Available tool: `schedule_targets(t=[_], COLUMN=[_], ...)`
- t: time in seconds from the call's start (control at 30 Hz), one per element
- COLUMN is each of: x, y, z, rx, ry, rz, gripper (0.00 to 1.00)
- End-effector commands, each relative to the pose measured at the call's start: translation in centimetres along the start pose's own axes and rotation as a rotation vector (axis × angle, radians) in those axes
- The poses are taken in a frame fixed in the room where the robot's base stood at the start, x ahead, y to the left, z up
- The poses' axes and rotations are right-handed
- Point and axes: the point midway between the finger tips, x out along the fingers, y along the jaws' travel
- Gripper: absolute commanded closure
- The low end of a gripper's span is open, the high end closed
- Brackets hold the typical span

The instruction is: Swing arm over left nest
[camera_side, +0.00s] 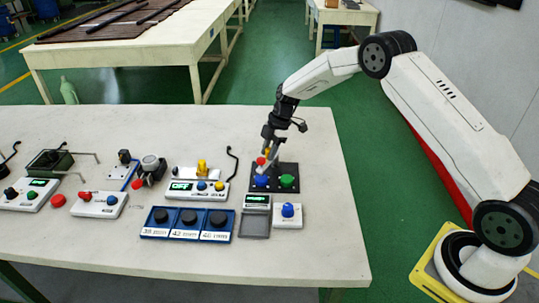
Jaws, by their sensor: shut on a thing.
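My gripper (267,146) points down above the back left of a black panel (291,171) on the white table. The panel carries a blue knob (262,181) and a green knob (287,181). A red piece (261,161) and a bit of orange show at the fingertips. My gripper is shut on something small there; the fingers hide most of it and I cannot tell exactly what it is. A blue tray (184,236) with three round black pieces in separate places stands at the front. I cannot tell which thing is the left nest or the swing arm.
A white control box (197,187) with a green display stands left of the panel. A grey scale-like device (256,223) and a white box with a blue knob (288,213) stand in front of it. More devices fill the left side. The table's right end is clear.

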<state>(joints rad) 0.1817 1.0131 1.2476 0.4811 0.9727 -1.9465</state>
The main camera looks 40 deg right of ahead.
Motion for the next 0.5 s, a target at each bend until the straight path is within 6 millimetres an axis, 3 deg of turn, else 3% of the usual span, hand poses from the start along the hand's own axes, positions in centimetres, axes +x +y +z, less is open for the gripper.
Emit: schedule_targets(t=[0.23,0.27,0.33,0.5], x=[0.08,0.08,0.07,0.04], y=[-0.06,-0.06,-0.05,-0.02], z=[0.22,0.22,0.21,0.12], rx=[0.002,0.002,0.002,0.002], ry=[-0.004,-0.004,-0.004,-0.002], rz=[-0.001,-0.001,-0.001,0.000], gripper=[1.00,0.56,0.34,0.30])
